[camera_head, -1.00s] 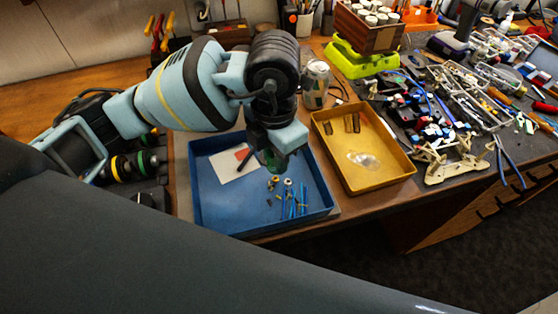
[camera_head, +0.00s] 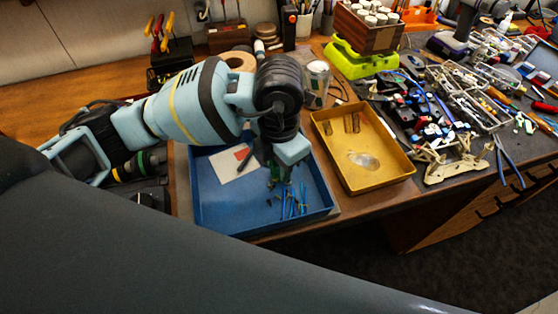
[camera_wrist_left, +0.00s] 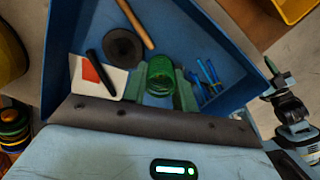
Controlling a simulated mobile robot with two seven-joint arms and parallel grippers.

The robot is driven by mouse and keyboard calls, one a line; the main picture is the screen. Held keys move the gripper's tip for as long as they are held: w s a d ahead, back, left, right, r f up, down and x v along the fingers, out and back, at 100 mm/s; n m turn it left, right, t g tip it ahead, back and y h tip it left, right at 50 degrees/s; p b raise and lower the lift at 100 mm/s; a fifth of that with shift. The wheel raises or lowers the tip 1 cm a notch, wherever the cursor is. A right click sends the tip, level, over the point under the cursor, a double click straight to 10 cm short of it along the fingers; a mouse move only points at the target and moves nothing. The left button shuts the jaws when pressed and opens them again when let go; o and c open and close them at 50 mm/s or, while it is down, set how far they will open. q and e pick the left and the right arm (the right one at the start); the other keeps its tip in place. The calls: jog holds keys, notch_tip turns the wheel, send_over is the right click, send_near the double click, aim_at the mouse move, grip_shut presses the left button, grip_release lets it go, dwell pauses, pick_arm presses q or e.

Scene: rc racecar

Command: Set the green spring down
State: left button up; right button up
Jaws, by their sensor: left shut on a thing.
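The green spring (camera_wrist_left: 160,76) is between the fingers of my left gripper (camera_wrist_left: 163,84) in the left wrist view. The gripper is shut on it. In the head view my left gripper (camera_head: 279,176) points down inside the blue tray (camera_head: 203,207), left of several blue sticks (camera_head: 290,200). The spring is hard to make out there, and I cannot tell whether it touches the tray floor. An arm at the right edge of the left wrist view looks like my right one, with its gripper (camera_wrist_left: 271,80) too small to read.
A white and red card (camera_head: 232,166) lies in the blue tray, with a black rod (camera_wrist_left: 100,73) and a dark round piece (camera_wrist_left: 123,47) near it. A yellow tray (camera_head: 378,182) stands to the right. Tools and parts crowd the table's right side.

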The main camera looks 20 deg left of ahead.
pick_arm(q)
jog(key=o, duration=0.9)
notch_tip(320, 180, up, 12)
jog(key=shift+r+p, duration=0.15)
jog(key=shift+p, duration=0.35)
pick_arm(e)
jog(key=shift+w+r, duration=0.45)
jog(key=shift+r, duration=0.25)
jog(key=shift+d, duration=0.1)
